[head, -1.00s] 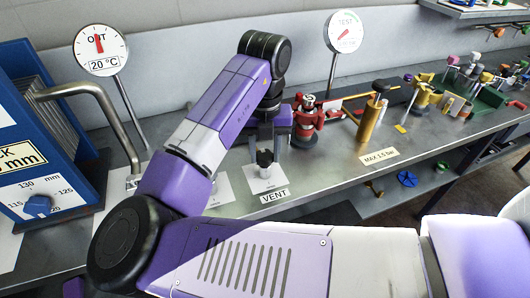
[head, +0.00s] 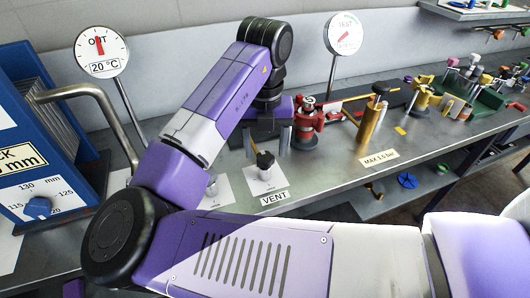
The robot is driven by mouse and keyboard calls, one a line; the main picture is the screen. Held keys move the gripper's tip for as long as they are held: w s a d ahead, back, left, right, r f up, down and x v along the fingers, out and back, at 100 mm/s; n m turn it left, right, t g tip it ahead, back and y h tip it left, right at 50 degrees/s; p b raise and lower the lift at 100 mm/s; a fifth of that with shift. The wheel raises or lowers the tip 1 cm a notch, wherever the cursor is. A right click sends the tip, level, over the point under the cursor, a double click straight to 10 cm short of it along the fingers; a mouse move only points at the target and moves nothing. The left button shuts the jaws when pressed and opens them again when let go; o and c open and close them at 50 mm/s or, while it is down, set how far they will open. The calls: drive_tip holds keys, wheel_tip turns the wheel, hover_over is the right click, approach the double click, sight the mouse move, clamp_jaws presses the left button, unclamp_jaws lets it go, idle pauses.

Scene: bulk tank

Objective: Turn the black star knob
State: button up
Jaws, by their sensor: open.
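The black star knob (head: 265,160) sits on top of a small silver valve on a white card, just behind the VENT label (head: 274,198). My gripper (head: 266,145) points down at it from above, with one finger to the left and one to the right. The fingers stand apart with a gap between them and hold nothing that I can see. The fingertips are around the level of the knob's top; I cannot tell whether either touches it.
A red valve (head: 307,125) stands close on the right of my gripper. A brass valve (head: 372,118) is farther right. Another small silver fitting (head: 212,184) stands on a card at the left. Two round gauges (head: 101,51) (head: 343,34) rise behind. A bent grey pipe (head: 100,95) leaves the blue unit.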

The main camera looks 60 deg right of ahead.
sight(265, 158)
wheel_tip(265, 158, up, 5)
drive_tip(key=shift+r, duration=0.1)
idle(0.7)
